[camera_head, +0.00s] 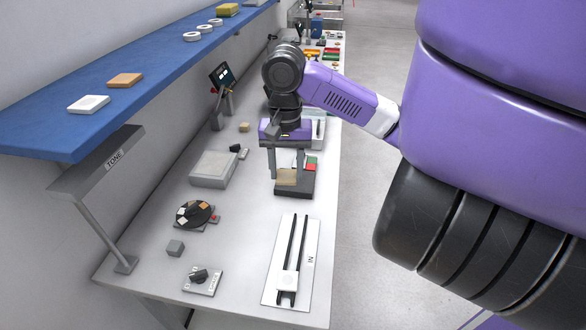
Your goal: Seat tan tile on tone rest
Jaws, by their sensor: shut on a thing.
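My gripper (286,170) points down over the table and is shut on the tan tile (287,177), which hangs upright below it. The tile is just in front of or against a dark stand (293,193) with white, green and red patches at its back. I take this stand to be the tone rest, but no label on it is readable. I cannot tell whether the tile touches the stand. The gripper hides part of the stand's back.
A grey hood marked TONE (114,160) stands at the left under a blue shelf (50,125). A grey box (213,168), a dark disc with coloured patches (194,214), a knob plate (202,280) and a railed IN plate (272,285) are on the table.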

